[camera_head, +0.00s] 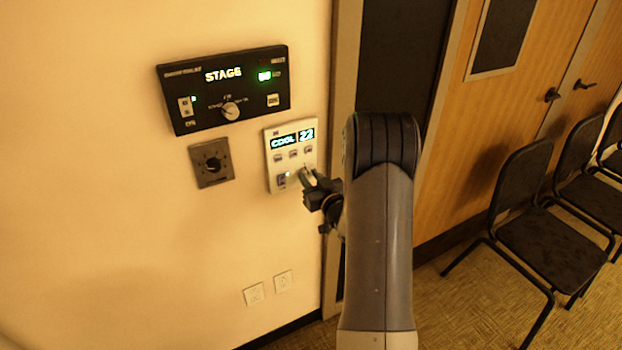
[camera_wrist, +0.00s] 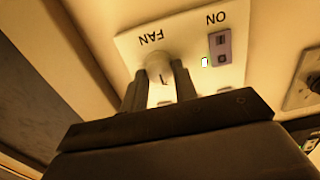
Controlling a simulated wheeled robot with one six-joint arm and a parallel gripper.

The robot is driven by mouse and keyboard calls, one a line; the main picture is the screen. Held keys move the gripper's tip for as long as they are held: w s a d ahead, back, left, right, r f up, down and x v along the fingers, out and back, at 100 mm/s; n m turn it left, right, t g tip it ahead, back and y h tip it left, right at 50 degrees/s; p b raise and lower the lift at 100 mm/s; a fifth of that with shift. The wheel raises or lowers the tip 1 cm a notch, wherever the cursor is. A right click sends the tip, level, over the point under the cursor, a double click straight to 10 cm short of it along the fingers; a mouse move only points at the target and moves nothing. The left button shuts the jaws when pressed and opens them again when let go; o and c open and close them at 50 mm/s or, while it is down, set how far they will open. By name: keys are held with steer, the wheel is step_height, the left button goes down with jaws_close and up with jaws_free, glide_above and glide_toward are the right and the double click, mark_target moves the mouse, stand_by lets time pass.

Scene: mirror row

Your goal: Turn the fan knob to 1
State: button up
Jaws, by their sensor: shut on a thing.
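The fan knob (camera_wrist: 158,66) is a pale round knob on the white thermostat panel, beside the printed word FAN in the wrist view, where the panel appears upside down. My gripper (camera_wrist: 158,82) is shut on the knob, with one dark finger on each side of it. A short dark mark shows on the knob's face; the position numbers are hidden or too small to read.
A black STAGE panel (camera_head: 189,118) with a knob and switches is above left. An ON switch (camera_wrist: 221,46) with a lit lamp is near the knob.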

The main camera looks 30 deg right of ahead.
steer(key=shift+c, duration=0.4)
steer(key=shift+f+n+b, duration=0.2)
steer(key=shift+n+b, duration=0.1)
steer(key=shift+b, duration=0.55)
steer(key=shift+f+n+b, duration=0.15)
steer(key=shift+n+b, duration=0.35)
steer(key=shift+b, duration=0.7)
steer(key=n+b, duration=0.3)
steer(key=b, duration=0.3)
steer(key=shift+a, duration=0.1)
steer(key=n+b, duration=0.4)
steer(key=b, duration=0.2)
steer(key=shift+b, duration=0.3)
steer(key=n+b, duration=0.3)
steer(key=shift+r+n, duration=0.2)
steer(key=shift+n, duration=0.1)
steer(key=o, duration=1)
steer(key=shift+c, duration=0.2)
